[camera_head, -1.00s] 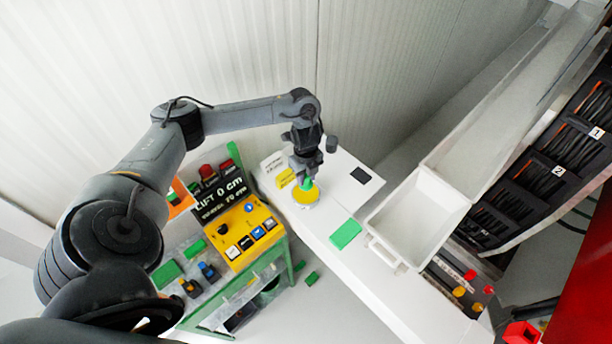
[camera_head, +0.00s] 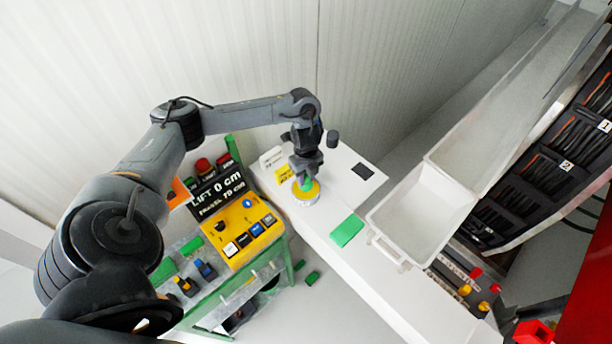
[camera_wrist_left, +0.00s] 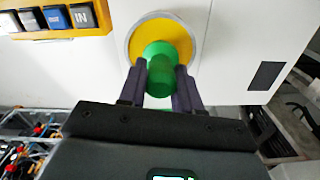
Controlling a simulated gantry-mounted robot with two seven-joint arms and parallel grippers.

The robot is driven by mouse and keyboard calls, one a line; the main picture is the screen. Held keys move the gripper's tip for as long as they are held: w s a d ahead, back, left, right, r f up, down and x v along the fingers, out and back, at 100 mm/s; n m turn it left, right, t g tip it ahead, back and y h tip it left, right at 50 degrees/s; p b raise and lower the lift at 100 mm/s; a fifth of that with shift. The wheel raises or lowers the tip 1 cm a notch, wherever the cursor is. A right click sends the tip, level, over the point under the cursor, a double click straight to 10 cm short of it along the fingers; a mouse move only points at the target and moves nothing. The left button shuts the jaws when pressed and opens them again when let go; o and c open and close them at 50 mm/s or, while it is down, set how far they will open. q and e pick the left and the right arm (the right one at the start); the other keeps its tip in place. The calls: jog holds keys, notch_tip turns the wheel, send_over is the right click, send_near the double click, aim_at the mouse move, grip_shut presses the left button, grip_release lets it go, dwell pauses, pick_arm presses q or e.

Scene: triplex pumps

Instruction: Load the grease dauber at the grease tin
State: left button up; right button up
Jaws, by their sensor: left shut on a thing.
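The grease tin (camera_head: 312,198) is a round white-rimmed tin with yellow grease, standing on the white bench top. It also shows in the left wrist view (camera_wrist_left: 185,32). My left gripper (camera_head: 306,176) points down over the tin. Its fingers (camera_wrist_left: 160,85) are shut on the green grease dauber (camera_wrist_left: 160,62), which also shows in the head view (camera_head: 306,185). The dauber's far end is over the yellow grease; I cannot tell whether it touches it. My right gripper is not in view.
A yellow control panel (camera_head: 240,232) on a green-framed stand is left of the bench. A yellow label (camera_head: 283,172) stands behind the tin. A green block (camera_head: 346,230) and a white tray (camera_head: 372,218) are to the right. A black square (camera_head: 362,171) lies on the bench.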

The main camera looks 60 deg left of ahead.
pick_arm(q)
jog(key=shift+f+b, duration=0.3)
jog(key=shift+f, duration=0.25)
dwell(0.6)
dwell(1.5)
jog(key=shift+p, duration=0.3)
notch_tip(320, 180, up, 7)
jog(key=p, duration=0.7)
dwell(0.4)
